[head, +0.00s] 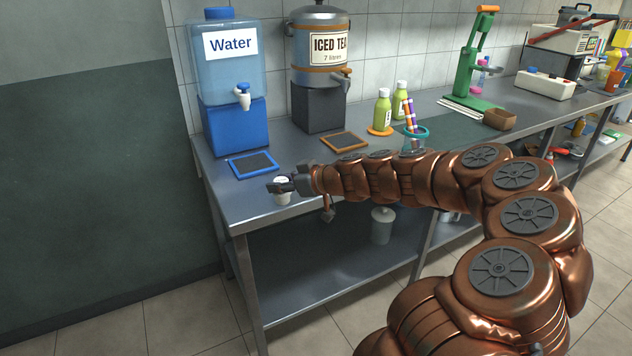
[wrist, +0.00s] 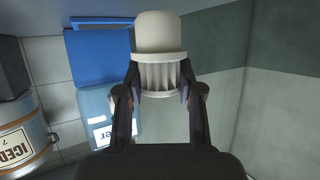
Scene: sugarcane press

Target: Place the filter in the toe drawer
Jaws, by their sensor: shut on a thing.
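The filter, a small white ribbed cylinder with a wider smooth cap, shows in the wrist view (wrist: 160,45) and as a small white shape in the head view (head: 282,198). My gripper (wrist: 162,92) is shut on its ribbed part, one finger on each side. In the head view my gripper (head: 284,187) appears over the table's front left corner, in front of the blue water dispenser (head: 234,125). I cannot make out a toe drawer in either view.
A blue-framed tray (head: 252,165) lies before the water dispenser. The iced tea dispenser (head: 320,60) and its brown-framed tray (head: 344,142) are to the right. Green bottles (head: 383,108), a straw cup (head: 413,142) and a green press (head: 473,68) stand farther along. The metal table (head: 232,207) has a lower shelf.

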